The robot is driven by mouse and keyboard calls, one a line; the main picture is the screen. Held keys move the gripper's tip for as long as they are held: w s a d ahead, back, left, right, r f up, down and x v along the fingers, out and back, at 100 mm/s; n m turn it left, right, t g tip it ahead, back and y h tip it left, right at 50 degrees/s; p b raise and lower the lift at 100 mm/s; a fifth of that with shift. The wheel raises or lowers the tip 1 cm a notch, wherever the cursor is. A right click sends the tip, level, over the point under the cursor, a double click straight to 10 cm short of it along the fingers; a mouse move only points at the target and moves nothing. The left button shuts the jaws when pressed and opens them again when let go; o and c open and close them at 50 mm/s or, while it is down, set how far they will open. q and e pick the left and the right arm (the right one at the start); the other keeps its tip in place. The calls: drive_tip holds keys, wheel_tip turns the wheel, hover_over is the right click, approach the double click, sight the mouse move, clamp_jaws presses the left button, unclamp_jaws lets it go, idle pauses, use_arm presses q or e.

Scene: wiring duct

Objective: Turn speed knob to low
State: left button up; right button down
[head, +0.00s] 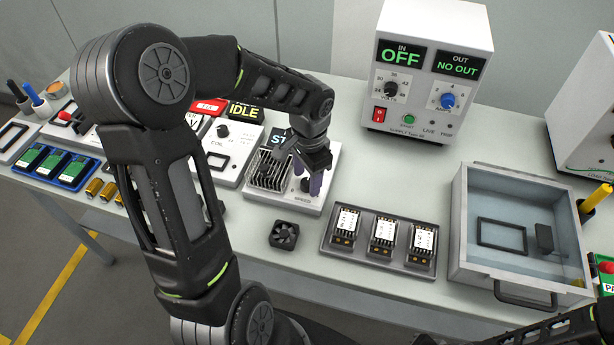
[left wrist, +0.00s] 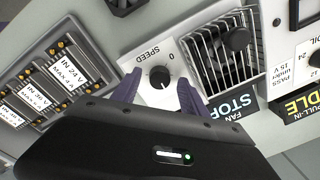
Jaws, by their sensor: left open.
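The speed knob (left wrist: 160,77) is a small round black knob on a white panel in the left wrist view. The word SPEED and a 0 are printed beside it, upside down in that view. A small light mark shows on the knob, but its exact setting is hard to read. My left gripper (left wrist: 159,82) is open, with a purple finger on either side of the knob. I cannot tell whether the fingers touch it. In the head view the left gripper (head: 316,180) points down over the fan unit (head: 290,203), partly hiding the knob.
A grilled fan housing (head: 270,171) with a STOP display stands beside the knob. A loose black fan (head: 284,235) and a tray of modules (head: 325,243) lie in front. A white power supply (head: 432,75) showing OFF stands behind. A clear-lidded box (head: 480,270) is at right.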

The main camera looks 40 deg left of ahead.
use_arm(q)
drive_tip(key=shift+f, duration=0.4)
drive_tip(key=shift+c, duration=0.5)
clamp_jaws()
